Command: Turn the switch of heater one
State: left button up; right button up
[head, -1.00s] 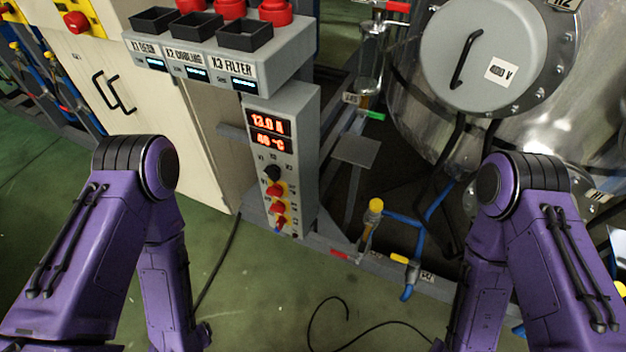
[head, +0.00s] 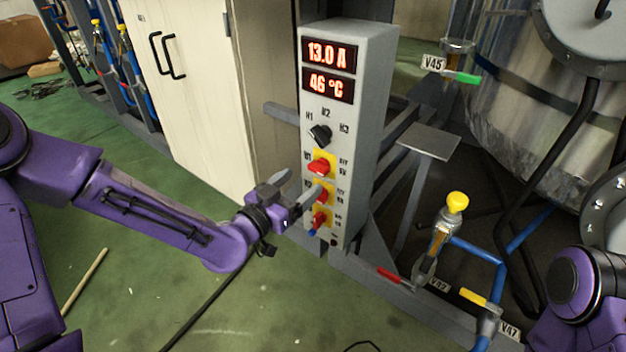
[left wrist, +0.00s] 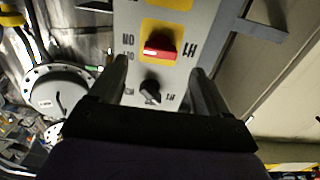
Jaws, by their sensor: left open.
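The grey control box (head: 372,110) shows red readouts of 13.0 A and 46 °C. Below them are a black selector knob (head: 320,135) and a column of red switches on yellow plates. The top one is the red H1 switch (head: 320,166). My left gripper (head: 297,187) is open and empty, just left of the box front beside the red switches. In the left wrist view, the red H1 switch (left wrist: 160,47) and the black knob (left wrist: 150,92) appear between the open fingers (left wrist: 161,75). Contact cannot be told. My right gripper is out of view.
A cream cabinet (head: 190,90) stands left of the box. A small grey plate (head: 428,141), a yellow-knobbed valve (head: 456,203) and blue pipes (head: 472,250) are to the right. A large metal vessel (head: 520,110) stands behind.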

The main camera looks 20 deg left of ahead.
aim_at(315, 171)
pick_arm(q)
jog(key=x, duration=0.6)
jog(key=shift+b, duration=0.3)
jog(key=c, duration=1.1)
jog(key=shift+o, duration=0.2)
jog(key=shift+n, duration=0.3)
jog(key=n+p, duration=0.1)
jog(key=n, duration=0.2)
jog(key=shift+n, duration=0.3)
jog(key=n+p, duration=0.1)
jog(key=n, duration=0.4)
jog(key=shift+p, duration=0.3)
jog(key=n, duration=0.5)
jog(key=shift+f+n+p, duration=0.1)
jog(key=shift+n+p, duration=0.2)
jog(key=shift+n, duration=1.5)
